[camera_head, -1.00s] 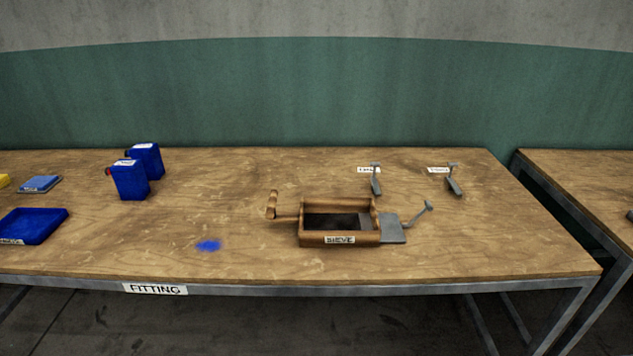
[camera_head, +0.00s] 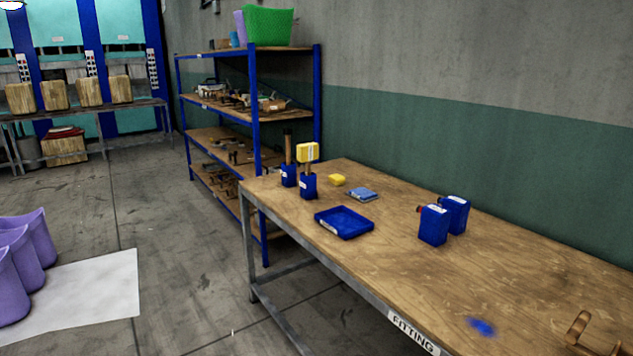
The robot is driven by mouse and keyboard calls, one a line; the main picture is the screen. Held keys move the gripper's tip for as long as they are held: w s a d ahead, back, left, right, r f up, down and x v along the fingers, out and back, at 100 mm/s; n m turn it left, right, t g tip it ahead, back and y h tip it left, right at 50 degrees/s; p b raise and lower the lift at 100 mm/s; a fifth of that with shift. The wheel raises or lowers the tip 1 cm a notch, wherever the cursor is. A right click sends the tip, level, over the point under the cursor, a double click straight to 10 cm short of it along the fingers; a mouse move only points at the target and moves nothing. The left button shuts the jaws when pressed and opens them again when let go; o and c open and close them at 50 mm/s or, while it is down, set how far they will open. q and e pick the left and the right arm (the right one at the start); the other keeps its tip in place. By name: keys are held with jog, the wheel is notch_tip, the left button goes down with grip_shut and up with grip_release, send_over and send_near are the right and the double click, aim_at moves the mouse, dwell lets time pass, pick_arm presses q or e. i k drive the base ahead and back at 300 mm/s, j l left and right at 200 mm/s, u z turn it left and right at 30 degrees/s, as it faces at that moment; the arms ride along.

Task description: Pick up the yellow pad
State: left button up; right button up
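A small yellow pad (camera_head: 337,180) lies on the wooden table (camera_head: 390,278) near its far left end. It sits just left of a flat blue pad (camera_head: 362,195) and right of two blue holders. A second yellow block (camera_head: 307,152) is at the top of the front holder, raised above the table; I cannot tell exactly how it is fixed. Neither of my grippers shows in the head view.
A blue tray (camera_head: 344,223) lies in front of the pads. Two blue canisters (camera_head: 433,225) stand to the right, with a blue spot (camera_head: 482,327) nearer. A blue shelf rack (camera_head: 254,150) stands behind the table. Purple bins (camera_head: 22,265) are on the floor at left.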

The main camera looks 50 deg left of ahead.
aim_at(338, 180)
jog(key=u, duration=1.5)
jog(key=i+j+z, duration=0.1)
jog(key=z, duration=0.35)
jog(key=i+j+z, duration=0.1)
jog(key=z, duration=0.35)
jog(key=j+z, duration=0.15)
jog(key=z, duration=0.3)
jog(key=i+j+z, duration=0.1)
jog(key=j+z, duration=0.15)
jog(key=j, duration=0.2)
jog(key=i+j+z, duration=0.1)
jog(key=j+z, duration=0.15)
jog(key=j, duration=0.2)
jog(key=j+z, duration=0.4)
jog(key=j, duration=1.4)
jog(key=k, duration=0.05)
